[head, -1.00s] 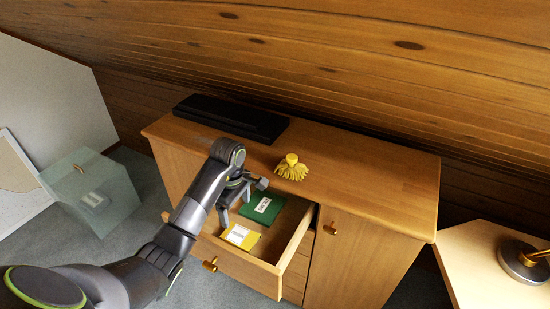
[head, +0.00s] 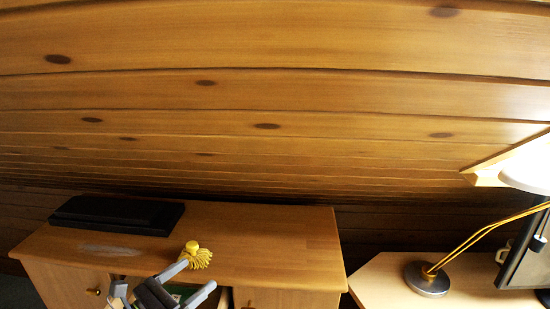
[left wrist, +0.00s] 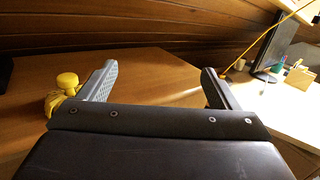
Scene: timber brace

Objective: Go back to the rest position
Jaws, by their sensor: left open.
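My left gripper (head: 192,283) is open and empty, at the bottom of the head view in front of the wooden cabinet (head: 270,240). In the left wrist view its two fingers (left wrist: 160,88) stand wide apart with nothing between them. The cabinet top (left wrist: 150,72) shows beyond them. My right gripper is in neither view.
A yellow brush-like object (head: 195,256) stands on the cabinet top near its front edge, close to my left gripper. A black flat case (head: 115,214) lies at the back left. A desk (head: 385,275) with a lamp (head: 428,278) is at the right. The drawer is mostly hidden.

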